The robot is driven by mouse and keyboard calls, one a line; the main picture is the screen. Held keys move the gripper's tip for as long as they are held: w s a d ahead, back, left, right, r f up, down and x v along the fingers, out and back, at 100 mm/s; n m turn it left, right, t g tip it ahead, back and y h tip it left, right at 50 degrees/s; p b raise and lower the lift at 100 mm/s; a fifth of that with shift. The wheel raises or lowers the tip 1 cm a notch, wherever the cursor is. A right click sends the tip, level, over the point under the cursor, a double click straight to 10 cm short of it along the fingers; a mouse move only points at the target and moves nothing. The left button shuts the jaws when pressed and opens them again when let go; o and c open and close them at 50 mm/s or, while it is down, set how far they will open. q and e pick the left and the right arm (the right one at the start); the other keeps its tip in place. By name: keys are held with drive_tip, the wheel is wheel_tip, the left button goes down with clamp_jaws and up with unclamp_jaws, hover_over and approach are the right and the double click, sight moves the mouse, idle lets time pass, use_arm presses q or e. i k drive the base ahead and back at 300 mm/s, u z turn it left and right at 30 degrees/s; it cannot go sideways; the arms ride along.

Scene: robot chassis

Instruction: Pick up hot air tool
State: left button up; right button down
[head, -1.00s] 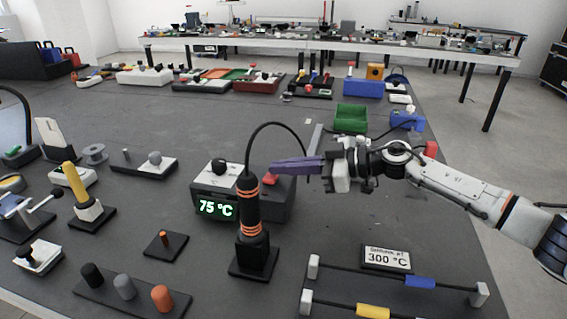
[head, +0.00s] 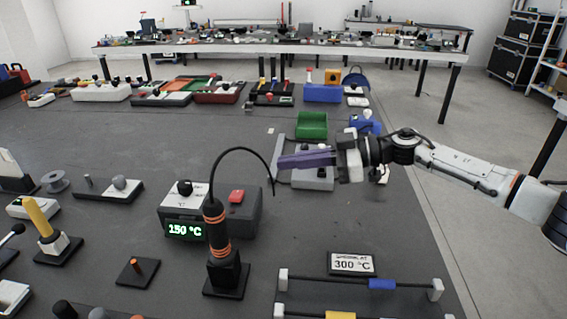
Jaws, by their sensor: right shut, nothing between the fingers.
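The hot air tool (head: 215,232) is a black upright handle with orange rings, standing in a black square holder (head: 226,280). A black cable arches from its top to the right. Behind it is its grey station (head: 170,215) with a black knob, a red button (head: 236,196) and a green display reading 150 °C. My right gripper (head: 281,162), with purple fingers, is shut and empty. It is above the table, behind and to the right of the station, apart from the tool. My left gripper is not in view.
A card reading 300 °C (head: 351,263) lies right of the tool, behind rails with blue and yellow sliders (head: 382,284). A grey box (head: 312,177) is beneath my right gripper; a green bin (head: 312,125) stands behind. The yellow-handled piece (head: 40,217) is at left.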

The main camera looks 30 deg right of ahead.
sight(224, 254)
drive_tip(key=k, duration=1.5)
